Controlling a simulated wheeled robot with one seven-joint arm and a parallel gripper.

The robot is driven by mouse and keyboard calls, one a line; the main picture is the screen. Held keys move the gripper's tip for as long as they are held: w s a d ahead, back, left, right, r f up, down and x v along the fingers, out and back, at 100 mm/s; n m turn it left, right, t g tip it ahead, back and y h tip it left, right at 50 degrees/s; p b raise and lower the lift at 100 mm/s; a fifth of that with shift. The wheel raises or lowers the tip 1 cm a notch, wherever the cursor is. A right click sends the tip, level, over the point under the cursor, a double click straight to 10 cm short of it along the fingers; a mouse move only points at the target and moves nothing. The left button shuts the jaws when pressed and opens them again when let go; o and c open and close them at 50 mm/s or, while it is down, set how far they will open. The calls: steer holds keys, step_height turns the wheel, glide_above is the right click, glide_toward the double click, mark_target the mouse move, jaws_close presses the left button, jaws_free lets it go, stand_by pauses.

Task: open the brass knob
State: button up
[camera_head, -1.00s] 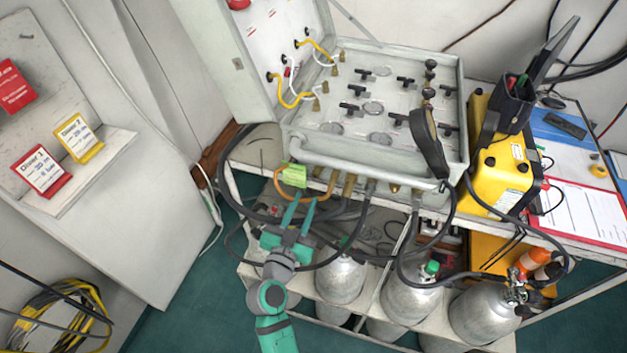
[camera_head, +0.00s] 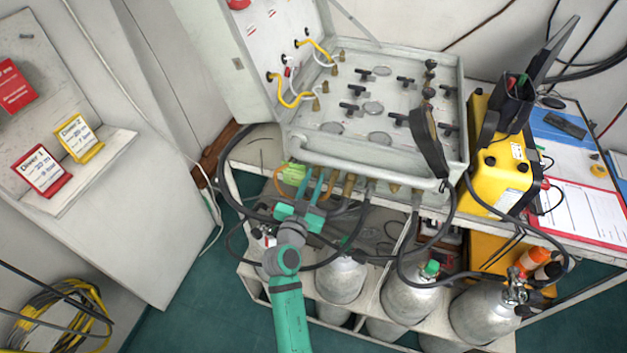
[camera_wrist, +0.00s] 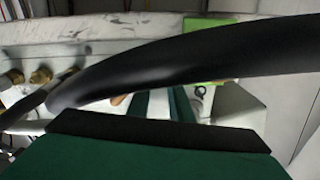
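Several brass fittings line the underside of the panel box's front edge. One brass fitting (camera_head: 349,185) hangs right of my gripper, and another (camera_head: 394,188) is further right. Brass pieces also show at the left of the wrist view (camera_wrist: 41,75). I cannot tell which one is the brass knob. My gripper (camera_head: 314,173) is open, its two teal fingers pointing up at the front edge, just right of a green tag (camera_head: 293,173). The fingers look apart, with nothing clearly between them. A black hose (camera_wrist: 190,60) crosses the wrist view and hides much of the fingertip area.
The grey panel box (camera_head: 300,140) stands open on the bench, with black T-handles on its face. Black hoses loop below it near my arm. Silver cylinders (camera_head: 342,280) stand beneath. A yellow case (camera_head: 498,175) is to the right.

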jaws_close()
steer(key=shift+n, duration=0.4)
steer(key=n, duration=0.3)
steer(key=shift+d+n, duration=0.1)
steer(key=shift+n, duration=0.2)
steer(key=n, duration=0.3)
steer(key=shift+n, duration=0.4)
steer(key=n, duration=0.4)
steer(key=shift+n, duration=2.4)
